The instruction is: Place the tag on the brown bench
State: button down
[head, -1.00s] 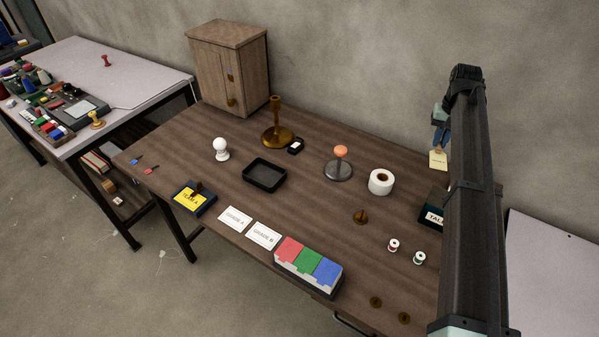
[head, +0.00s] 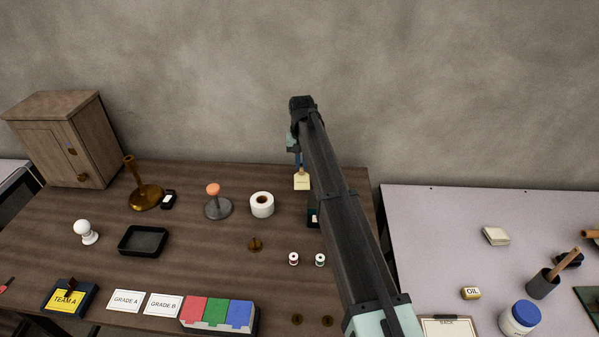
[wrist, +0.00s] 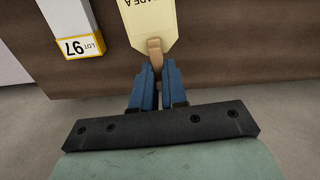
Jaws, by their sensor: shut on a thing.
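My gripper (wrist: 158,88) is shut on the brown tab at the narrow end of a cream tag (wrist: 150,18). Its printed letters appear upside down in the wrist view and are partly cut off. In the head view the tag (head: 301,182) hangs below my gripper (head: 298,166), near the back right of the brown bench (head: 200,270). The tag seems to be above the bench top, but I cannot tell the exact gap. In the wrist view the brown bench (wrist: 240,30) lies behind the tag.
A yellow-and-white LOT 97 block (wrist: 78,38) is beside the tag. A white tape roll (head: 262,205), an orange-topped stand (head: 214,194) and small spools (head: 293,259) stand left of my arm. A pale bench (head: 430,240) adjoins on the right.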

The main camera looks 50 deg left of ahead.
jog(key=shift+f, duration=2.1)
jog(key=shift+f, duration=0.15)
jog(key=c, duration=1.2)
grip_release()
jog(key=shift+o, duration=0.2)
notch_tip(320, 180, up, 12)
jog(key=shift+r, duration=0.15)
